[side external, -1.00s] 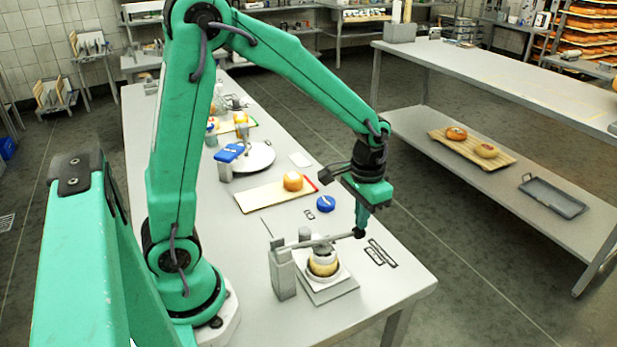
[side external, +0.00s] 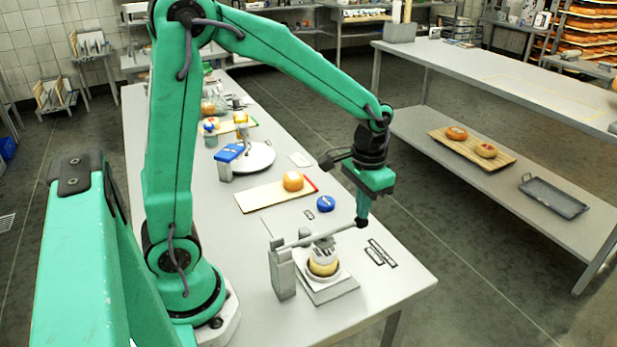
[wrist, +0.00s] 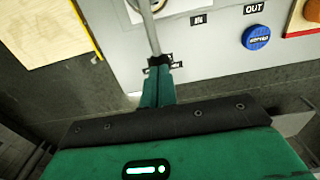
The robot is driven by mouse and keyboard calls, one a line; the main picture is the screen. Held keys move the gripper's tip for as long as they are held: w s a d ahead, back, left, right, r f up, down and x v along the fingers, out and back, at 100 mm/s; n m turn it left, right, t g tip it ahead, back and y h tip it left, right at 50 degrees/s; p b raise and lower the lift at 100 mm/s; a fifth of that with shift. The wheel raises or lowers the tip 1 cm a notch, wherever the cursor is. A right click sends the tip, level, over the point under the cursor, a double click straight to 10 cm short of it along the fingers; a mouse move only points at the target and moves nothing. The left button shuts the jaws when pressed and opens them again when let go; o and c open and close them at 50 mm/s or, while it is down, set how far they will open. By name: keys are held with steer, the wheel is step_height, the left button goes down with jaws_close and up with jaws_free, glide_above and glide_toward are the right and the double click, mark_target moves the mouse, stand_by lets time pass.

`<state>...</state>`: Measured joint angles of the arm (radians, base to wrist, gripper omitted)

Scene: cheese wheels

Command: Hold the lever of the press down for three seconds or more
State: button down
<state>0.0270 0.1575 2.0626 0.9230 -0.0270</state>
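The press (side external: 283,272) stands near the front of the table, with a pale yellow cheese (side external: 323,264) under its round plunger. Its grey lever (side external: 335,232) slopes up from the post to a dark end at the right. My gripper (side external: 361,221) points down at that dark end, touching it or very nearly so. In the wrist view the lever (wrist: 150,28) runs to my two green fingers (wrist: 160,75), which are close together above its end. I see no lever gripped between them; the dark tip partly hides the contact.
A blue disc (side external: 325,203) lies behind the press, near a board (side external: 262,196) with an orange cheese (side external: 293,181). Small dark labels (side external: 381,253) lie right of the press. A round plate (side external: 262,158) stands farther back. The table's front right corner is clear.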

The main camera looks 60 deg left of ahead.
steer(key=shift+r, duration=3.45)
steer(key=shift+r, duration=0.1)
steer(key=s+r+t, duration=0.2)
steer(key=s, duration=0.5)
steer(key=s+a+r+t, duration=0.1)
steer(key=s+r+t, duration=0.1)
steer(key=s, duration=0.5)
steer(key=shift+s+t, duration=0.3)
steer(key=shift+t, duration=0.5)
